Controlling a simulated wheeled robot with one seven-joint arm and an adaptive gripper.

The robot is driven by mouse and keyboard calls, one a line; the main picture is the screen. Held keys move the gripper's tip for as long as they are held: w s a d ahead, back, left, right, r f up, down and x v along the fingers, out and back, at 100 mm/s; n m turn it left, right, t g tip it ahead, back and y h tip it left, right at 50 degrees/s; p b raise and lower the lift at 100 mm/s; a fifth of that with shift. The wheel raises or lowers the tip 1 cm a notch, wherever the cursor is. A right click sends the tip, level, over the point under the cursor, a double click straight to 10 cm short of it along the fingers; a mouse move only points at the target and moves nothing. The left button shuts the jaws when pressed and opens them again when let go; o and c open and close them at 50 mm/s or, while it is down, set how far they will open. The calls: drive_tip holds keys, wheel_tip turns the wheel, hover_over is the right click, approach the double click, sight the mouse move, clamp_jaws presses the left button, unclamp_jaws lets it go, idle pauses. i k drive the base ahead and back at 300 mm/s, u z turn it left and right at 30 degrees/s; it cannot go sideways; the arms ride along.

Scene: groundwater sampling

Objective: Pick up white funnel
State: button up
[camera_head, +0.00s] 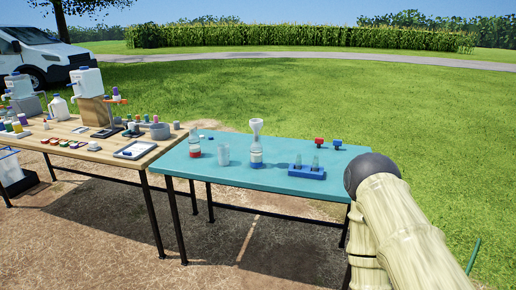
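The white funnel (256,127) sits at the top of a clear bottle (256,155) with a white and blue lower part, near the middle of the teal table (220,177). It appears upright, with its wide mouth up. Whether its stem is inside the bottle neck is too small to tell. My pale ribbed arm with a dark rounded joint is at the lower right, beyond the table's right end and apart from the funnel. My gripper does not show in this view.
Left of the funnel stand a clear cup (223,154) and a bottle with a red band (195,148). Right of it is a blue rack (306,172) with vials; red (319,141) and blue (337,144) items are behind. A crowded wooden table (95,154) adjoins at left.

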sight(256, 124)
drive_tip(key=z, duration=0.15)
drive_tip(key=k, duration=0.3)
drive_tip(key=u, duration=1.3)
drive_tip(key=i, duration=1.15)
drive_tip(key=z, duration=0.3)
